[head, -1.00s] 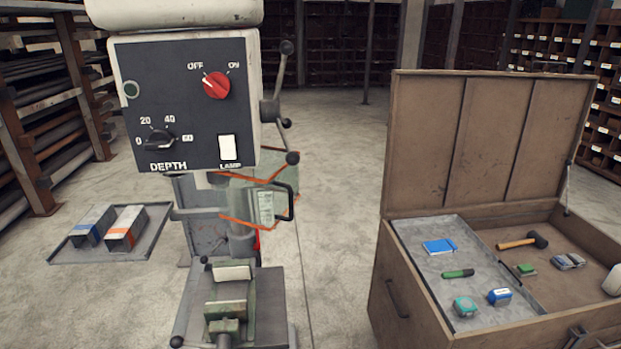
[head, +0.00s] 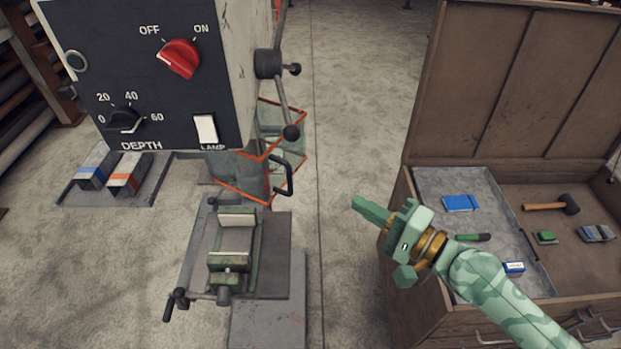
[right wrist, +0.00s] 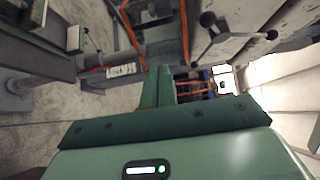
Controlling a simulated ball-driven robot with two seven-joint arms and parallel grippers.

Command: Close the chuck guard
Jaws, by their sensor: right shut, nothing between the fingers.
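The chuck guard (head: 283,130) is a clear panel with orange edges and a black handle (head: 287,177), below the drill press head. It reaches out to the right of the spindle, standing open; part of it is hidden behind the head and lever. My left gripper is out of view.
The drill press head (head: 160,90) has a red switch and a feed lever (head: 290,131) hanging near the guard. A green vise (head: 235,245) is on the table below. An open wooden tool chest (head: 405,230) stands at right. Floor shows between press and chest.

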